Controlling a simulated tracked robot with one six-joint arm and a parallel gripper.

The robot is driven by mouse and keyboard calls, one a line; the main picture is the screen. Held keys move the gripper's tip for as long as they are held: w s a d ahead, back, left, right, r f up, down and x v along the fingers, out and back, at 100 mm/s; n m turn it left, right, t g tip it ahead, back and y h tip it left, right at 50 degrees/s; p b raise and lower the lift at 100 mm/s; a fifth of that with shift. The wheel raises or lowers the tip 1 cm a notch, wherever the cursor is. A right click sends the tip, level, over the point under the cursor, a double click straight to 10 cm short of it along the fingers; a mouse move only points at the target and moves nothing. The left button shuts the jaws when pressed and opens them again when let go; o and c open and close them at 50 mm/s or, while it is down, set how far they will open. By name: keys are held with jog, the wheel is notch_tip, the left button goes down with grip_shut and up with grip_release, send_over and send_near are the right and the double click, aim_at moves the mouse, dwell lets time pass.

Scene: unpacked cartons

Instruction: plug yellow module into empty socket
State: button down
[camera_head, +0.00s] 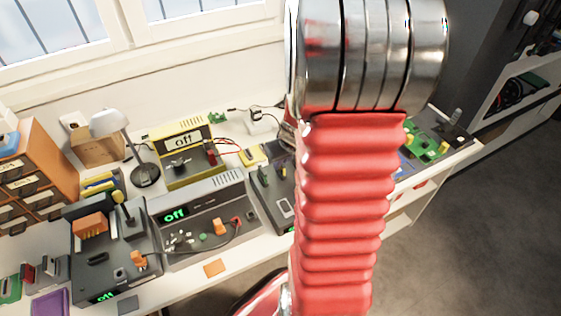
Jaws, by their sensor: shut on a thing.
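My red ribbed arm with its metal joint fills the right middle of the head view. My gripper is not visible, so what it holds cannot be seen. I cannot tell which thing is the yellow module. Yellow parts (441,149) also stand on a green board (425,132) right of my arm. I cannot make out an empty socket; the dark device (268,203) beside my arm is partly hidden by it.
A grey "off" console (205,248) and a black device (97,241) with an orange block (90,225) crowd the white bench. A lamp (110,124), a carton (92,149) and orange drawers (50,165) stand at the left. Open floor (480,240) lies right.

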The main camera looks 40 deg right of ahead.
jog(key=shift+f, duration=0.15)
jog(key=c, duration=1.8)
grip_release()
jog(key=v, duration=1.3)
jog(key=shift+s+r, duration=0.2)
jog(key=shift+r, duration=0.05)
